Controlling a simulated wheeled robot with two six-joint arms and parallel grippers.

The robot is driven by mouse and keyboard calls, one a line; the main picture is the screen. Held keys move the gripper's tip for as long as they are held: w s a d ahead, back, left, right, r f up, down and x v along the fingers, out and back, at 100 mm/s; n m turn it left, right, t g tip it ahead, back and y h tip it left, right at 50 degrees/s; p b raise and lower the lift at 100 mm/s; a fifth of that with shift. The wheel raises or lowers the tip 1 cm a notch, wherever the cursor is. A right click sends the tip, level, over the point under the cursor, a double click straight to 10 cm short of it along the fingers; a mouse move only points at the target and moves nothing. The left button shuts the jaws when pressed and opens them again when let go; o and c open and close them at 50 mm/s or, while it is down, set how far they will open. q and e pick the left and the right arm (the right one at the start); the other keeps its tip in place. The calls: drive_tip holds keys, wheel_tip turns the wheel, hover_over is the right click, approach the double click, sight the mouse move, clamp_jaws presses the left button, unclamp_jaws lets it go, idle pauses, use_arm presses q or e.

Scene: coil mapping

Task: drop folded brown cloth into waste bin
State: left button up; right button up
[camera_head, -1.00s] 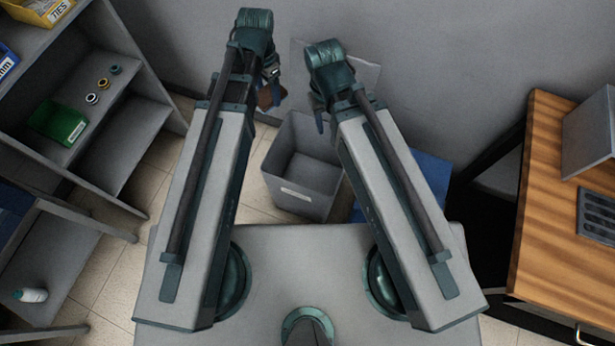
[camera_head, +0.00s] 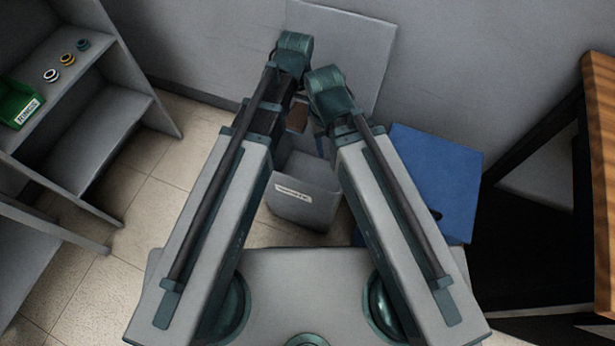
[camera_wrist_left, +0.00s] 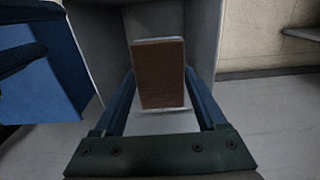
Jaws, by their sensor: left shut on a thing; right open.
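My left gripper (camera_head: 297,120) is shut on the folded brown cloth (camera_head: 298,112), a small flat rectangle. In the left wrist view the cloth (camera_wrist_left: 160,75) sits between the two blue fingers. The grey waste bin (camera_head: 306,207) with a white label stands on the floor. In the head view the cloth shows at the bin's far side; its height over the rim is hard to judge. In the left wrist view the bin's grey walls (camera_wrist_left: 206,35) frame the cloth. My right gripper (camera_head: 322,142) is open beside the left one, mostly hidden by its wrist.
A blue box (camera_head: 440,180) stands right of the bin. A pale panel (camera_head: 345,40) leans on the wall behind. A grey shelf (camera_head: 110,130) with rings and a green bin (camera_head: 18,103) is at left. A wooden table (camera_head: 598,180) is at right. Tiled floor is clear left of the bin.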

use_arm(q)
drive_tip(key=shift+n, duration=0.5)
drive_tip(key=f+b, duration=0.1)
drive_tip(key=d+f+b, duration=0.1)
drive_tip(key=f, duration=0.1)
drive_tip(key=d+f+b, duration=0.1)
drive_tip(key=f, duration=0.1)
drive_tip(key=shift+f+b, duration=0.1)
drive_tip(key=shift+b, duration=0.2)
use_arm(e)
wheel_tip(320, 180, down, 5)
drive_tip(key=shift+f, duration=0.1)
use_arm(q)
wheel_tip(320, 180, down, 6)
drive_tip(key=b, duration=0.6)
use_arm(e)
wheel_tip(320, 180, down, 6)
use_arm(q)
drive_tip(key=o, duration=1.2)
drive_tip(key=shift+o, duration=0.2)
